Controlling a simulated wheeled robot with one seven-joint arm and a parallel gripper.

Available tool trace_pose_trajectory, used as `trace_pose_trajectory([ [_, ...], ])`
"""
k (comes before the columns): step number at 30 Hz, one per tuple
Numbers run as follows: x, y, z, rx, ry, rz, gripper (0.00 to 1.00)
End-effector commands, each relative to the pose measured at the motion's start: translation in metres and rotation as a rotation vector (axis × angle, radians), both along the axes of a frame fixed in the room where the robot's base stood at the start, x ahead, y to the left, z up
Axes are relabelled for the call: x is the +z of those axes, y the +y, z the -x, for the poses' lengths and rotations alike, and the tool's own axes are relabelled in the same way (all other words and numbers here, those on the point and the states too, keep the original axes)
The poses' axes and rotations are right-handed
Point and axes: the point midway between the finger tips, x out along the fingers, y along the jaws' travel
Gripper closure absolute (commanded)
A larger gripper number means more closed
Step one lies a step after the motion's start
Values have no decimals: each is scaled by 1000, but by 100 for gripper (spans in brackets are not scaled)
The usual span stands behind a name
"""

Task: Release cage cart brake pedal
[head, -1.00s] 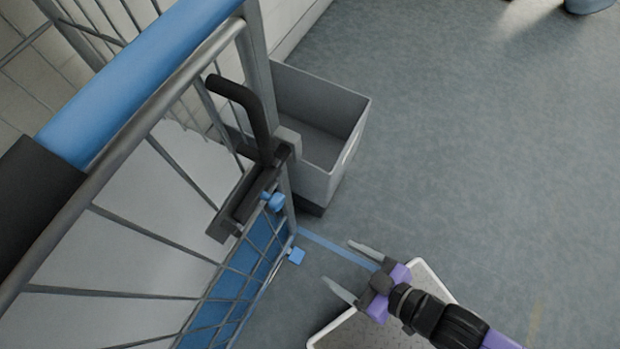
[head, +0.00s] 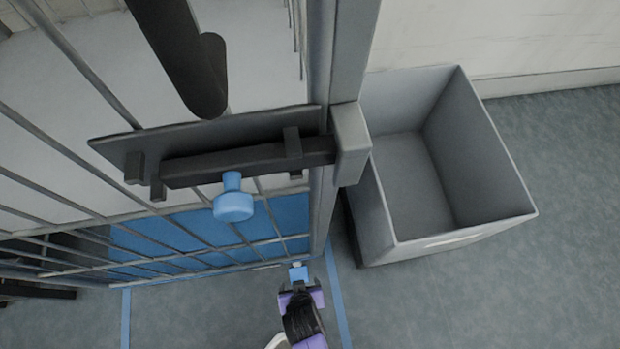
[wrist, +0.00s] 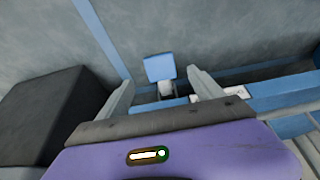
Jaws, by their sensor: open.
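The cage cart (head: 345,60) stands with its grey frame and wire sides in the middle of the head view. Its small blue brake pedal (head: 298,272) sits low by the cart's corner post, near the floor. My gripper (head: 300,284) is right at the pedal in the head view, and its fingers are hard to make out there. In the wrist view my gripper (wrist: 163,95) is open, with one grey finger on each side of the blue pedal (wrist: 159,68). The pedal appears just beyond the fingertips. I cannot tell whether anything touches.
An open grey bin (head: 450,235) stands on the floor right beside the cart's corner post. A dark latch bar with a blue knob (head: 233,200) juts from the cart above my gripper. Blue tape (head: 337,300) marks the floor. Open floor lies at the lower right.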

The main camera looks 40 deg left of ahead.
Motion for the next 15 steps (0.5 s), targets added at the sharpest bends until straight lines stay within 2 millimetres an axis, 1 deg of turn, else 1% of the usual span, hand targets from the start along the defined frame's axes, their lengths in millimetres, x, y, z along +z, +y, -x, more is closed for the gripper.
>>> trace_pose_trajectory([
  [9, -45, 13, -11, 0, 0, 0, 24],
  [15, -64, 19, -17, -1, 0, -1, 24],
])
